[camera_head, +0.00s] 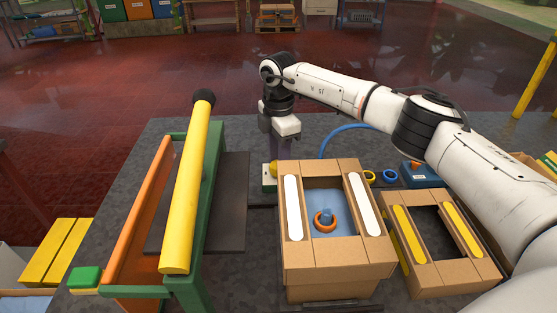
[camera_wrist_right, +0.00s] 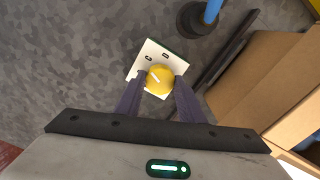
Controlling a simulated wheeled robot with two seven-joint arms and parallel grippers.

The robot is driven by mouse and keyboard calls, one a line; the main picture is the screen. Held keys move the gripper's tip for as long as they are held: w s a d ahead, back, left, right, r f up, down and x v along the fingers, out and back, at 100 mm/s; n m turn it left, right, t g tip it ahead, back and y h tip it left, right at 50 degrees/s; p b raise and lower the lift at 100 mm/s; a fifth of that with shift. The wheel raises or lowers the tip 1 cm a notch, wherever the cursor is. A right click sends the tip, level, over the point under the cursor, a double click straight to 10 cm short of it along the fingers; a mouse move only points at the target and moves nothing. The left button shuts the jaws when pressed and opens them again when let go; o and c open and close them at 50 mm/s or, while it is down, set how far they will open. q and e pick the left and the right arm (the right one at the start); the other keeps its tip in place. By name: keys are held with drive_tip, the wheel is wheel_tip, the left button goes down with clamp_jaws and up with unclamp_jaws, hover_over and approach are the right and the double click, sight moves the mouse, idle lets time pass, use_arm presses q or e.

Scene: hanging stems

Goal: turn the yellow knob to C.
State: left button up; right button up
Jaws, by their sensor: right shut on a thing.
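The yellow knob (camera_wrist_right: 155,84) sits on a small white plate (camera_wrist_right: 146,58) in the right wrist view. A pale pointer line runs across the knob, slanting from upper left to lower right. Dark marks on the plate are too small to read as letters. My right gripper (camera_wrist_right: 160,77) reaches down over the plate, with one dark finger on each side of the knob, shut on it. In the head view the knob (camera_head: 273,169) shows only partly, below my right gripper (camera_head: 279,158) and behind a cardboard box. My left gripper is not in view.
An open cardboard box (camera_head: 337,262) with white strips stands close in front of the knob; an orange ring (camera_head: 325,221) lies inside. A second box (camera_head: 455,276) has yellow strips. A yellow bar (camera_head: 186,190) on a green frame stands left. A blue hose (camera_head: 342,132) curves behind.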

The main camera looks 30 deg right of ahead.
drive_tip(key=shift+m, duration=0.3)
drive_tip(key=o, duration=1)
drive_tip(key=shift+o, duration=0.2)
drive_tip(key=shift+r, duration=0.15)
wheel_tip(320, 180, up, 10)
drive_tip(key=b, duration=0.1)
